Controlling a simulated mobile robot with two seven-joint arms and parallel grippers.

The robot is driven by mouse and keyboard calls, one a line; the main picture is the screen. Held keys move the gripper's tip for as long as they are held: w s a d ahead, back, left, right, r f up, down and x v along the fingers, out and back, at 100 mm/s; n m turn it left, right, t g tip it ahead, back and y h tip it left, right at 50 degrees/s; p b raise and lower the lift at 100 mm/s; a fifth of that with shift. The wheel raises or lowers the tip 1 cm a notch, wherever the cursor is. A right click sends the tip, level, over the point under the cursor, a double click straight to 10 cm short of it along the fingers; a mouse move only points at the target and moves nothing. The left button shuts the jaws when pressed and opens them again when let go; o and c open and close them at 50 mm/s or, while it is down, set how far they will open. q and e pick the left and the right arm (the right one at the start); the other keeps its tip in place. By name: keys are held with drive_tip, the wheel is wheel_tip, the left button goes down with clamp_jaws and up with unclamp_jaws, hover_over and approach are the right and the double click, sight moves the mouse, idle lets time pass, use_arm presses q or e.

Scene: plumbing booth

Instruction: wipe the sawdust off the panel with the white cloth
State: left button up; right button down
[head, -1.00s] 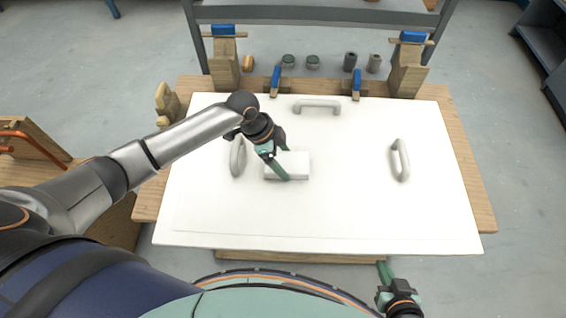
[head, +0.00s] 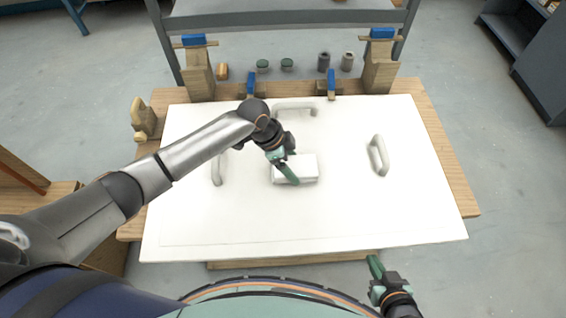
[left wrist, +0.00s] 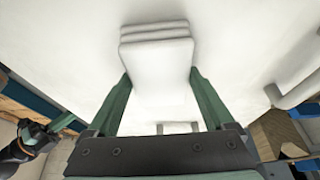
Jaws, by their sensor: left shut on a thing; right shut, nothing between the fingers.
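The white panel (head: 215,222) lies flat on a wooden bench. No sawdust can be made out on it in these views. The white cloth (head: 307,167) is a folded pad on the middle of the panel; it also shows in the left wrist view (left wrist: 158,62) between my fingers. My left gripper (head: 285,172) is shut on the cloth from above, with a green finger on each side in the left wrist view (left wrist: 160,82). My right gripper (head: 376,268) is shut and empty, off the panel's front edge.
Pale raised handles stand on the panel at the left (head: 217,170), back (head: 294,107) and right (head: 379,157). Two blue-handled clamps (head: 250,85) (head: 332,84) sit at its back edge. Wooden posts (head: 380,72) and small fittings (head: 324,62) stand behind. The panel's front is clear.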

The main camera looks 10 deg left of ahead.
sight(313, 165)
use_arm(q)
drive_tip(key=shift+w+d+f+b, duration=0.1)
drive_tip(key=shift+w+d+b, duration=0.1)
drive_tip(key=shift+d, duration=0.65)
drive_tip(key=shift+w+d+r+b, duration=0.15)
drive_tip(key=shift+w+d, duration=0.1)
drive_tip(key=shift+d, duration=0.65)
drive_tip(key=shift+w+d+f+b, duration=0.15)
drive_tip(key=shift+w+d+b, duration=0.05)
drive_tip(key=shift+d, duration=0.65)
drive_tip(key=shift+w+d+b, duration=0.25)
drive_tip(key=shift+w+d, duration=0.05)
drive_tip(key=shift+d, duration=0.55)
drive_tip(key=shift+w+d+b, duration=0.25)
drive_tip(key=shift+d+b, duration=0.05)
drive_tip(key=shift+d, duration=0.55)
drive_tip(key=shift+w+d+b, duration=0.25)
drive_tip(key=shift+w+d, duration=0.05)
drive_tip(key=shift+d, duration=0.55)
drive_tip(key=shift+r, duration=0.2)
wheel_tip(313, 165, up, 3)
drive_tip(key=p, duration=0.3)
drive_tip(key=shift+f, duration=0.1)
drive_tip(key=shift+r+p, duration=0.35)
drive_tip(key=shift+r, duration=1.25)
drive_tip(key=shift+r, duration=0.1)
